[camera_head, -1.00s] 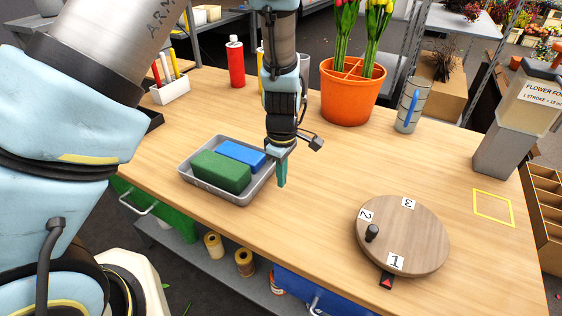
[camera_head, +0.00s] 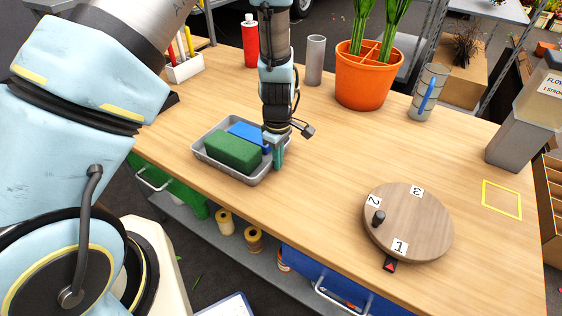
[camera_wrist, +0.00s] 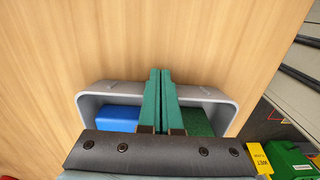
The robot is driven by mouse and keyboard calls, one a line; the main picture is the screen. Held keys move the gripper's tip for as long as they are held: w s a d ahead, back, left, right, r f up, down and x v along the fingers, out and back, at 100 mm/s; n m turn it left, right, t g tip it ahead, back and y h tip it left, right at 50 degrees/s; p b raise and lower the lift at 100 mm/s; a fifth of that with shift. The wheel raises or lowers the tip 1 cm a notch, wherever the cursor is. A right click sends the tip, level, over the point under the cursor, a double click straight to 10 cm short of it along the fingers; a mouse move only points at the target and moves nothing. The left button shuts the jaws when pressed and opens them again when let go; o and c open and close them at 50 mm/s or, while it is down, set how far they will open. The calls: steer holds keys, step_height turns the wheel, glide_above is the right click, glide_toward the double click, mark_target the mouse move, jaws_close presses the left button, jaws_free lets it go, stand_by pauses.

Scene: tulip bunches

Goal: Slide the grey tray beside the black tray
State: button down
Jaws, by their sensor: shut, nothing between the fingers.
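The grey tray (camera_head: 214,166) lies on the wooden table in the head view, holding a green block (camera_head: 232,152) and a blue block (camera_head: 246,133). My gripper (camera_head: 278,160) points down at the tray's right end, its fingers shut and empty. I cannot tell whether they touch the tray wall. In the wrist view the closed fingers (camera_wrist: 160,78) cross the middle of the tray's wall (camera_wrist: 98,90), between the blue block (camera_wrist: 118,118) and the green block (camera_wrist: 196,122). A black edge (camera_head: 171,99), perhaps the black tray, shows beside my arm, which hides most of it.
A round wooden turntable (camera_head: 420,222) with numbered labels stands to the right. An orange pot (camera_head: 372,82), a grey cylinder (camera_head: 315,60), a red bottle (camera_head: 250,42) and a white pen holder (camera_head: 184,69) stand behind. The table between tray and turntable is clear.

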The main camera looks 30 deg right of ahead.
mark_target(212, 131)
steer(key=w+a+b, duration=0.1)
steer(key=w+a, duration=0.3)
steer(key=w, duration=0.3)
steer(key=w+a+b, duration=0.2)
steer(key=w+a, duration=0.2)
steer(key=w, duration=0.3)
steer(key=w+a+b, duration=0.1)
steer(key=w+a, duration=0.3)
steer(key=w, duration=0.4)
steer(key=shift+s, duration=0.1)
